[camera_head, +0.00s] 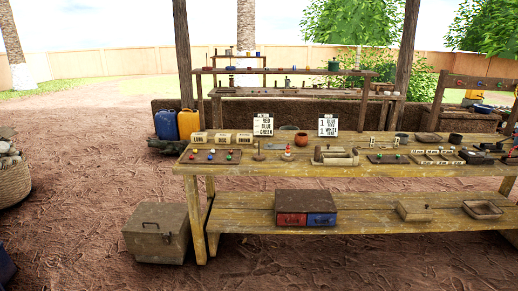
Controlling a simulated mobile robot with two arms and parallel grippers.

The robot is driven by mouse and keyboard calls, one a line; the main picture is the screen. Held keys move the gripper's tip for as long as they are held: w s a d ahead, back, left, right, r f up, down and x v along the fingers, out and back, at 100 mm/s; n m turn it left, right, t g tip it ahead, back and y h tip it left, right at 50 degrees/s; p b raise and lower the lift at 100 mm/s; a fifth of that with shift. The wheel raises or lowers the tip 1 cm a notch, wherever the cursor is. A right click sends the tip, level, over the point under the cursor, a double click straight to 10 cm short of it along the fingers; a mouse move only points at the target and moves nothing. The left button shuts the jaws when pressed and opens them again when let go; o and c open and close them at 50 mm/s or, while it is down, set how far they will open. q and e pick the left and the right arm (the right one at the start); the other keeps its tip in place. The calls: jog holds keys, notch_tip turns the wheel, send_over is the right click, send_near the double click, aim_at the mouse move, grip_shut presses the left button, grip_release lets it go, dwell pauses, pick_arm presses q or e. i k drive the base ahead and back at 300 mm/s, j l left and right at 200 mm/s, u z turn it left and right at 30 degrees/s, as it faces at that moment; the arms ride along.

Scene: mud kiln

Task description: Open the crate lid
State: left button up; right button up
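A brown box-shaped crate (157,233) stands on the dirt floor at the left end of the wooden workbench. Its lid (158,215) lies flat on top and looks closed. A dark handle or latch (151,226) shows on its front face near the top. Neither of my grippers is in this view. The inside of the crate is hidden.
The workbench (262,182) holds signs, trays and small items, with a red and blue drawer box (306,207) on its lower shelf. A bench leg (193,220) is right beside the crate. Open dirt ground (85,210) lies left and in front.

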aim_at(148, 218)
jog(key=i+l+u, duration=0.15)
jog(key=i, duration=0.3)
jog(key=i+l+u, duration=0.2)
jog(key=i, duration=0.25)
jog(key=i+l+u, duration=0.15)
jog(key=i, duration=0.25)
jog(key=l, duration=0.1)
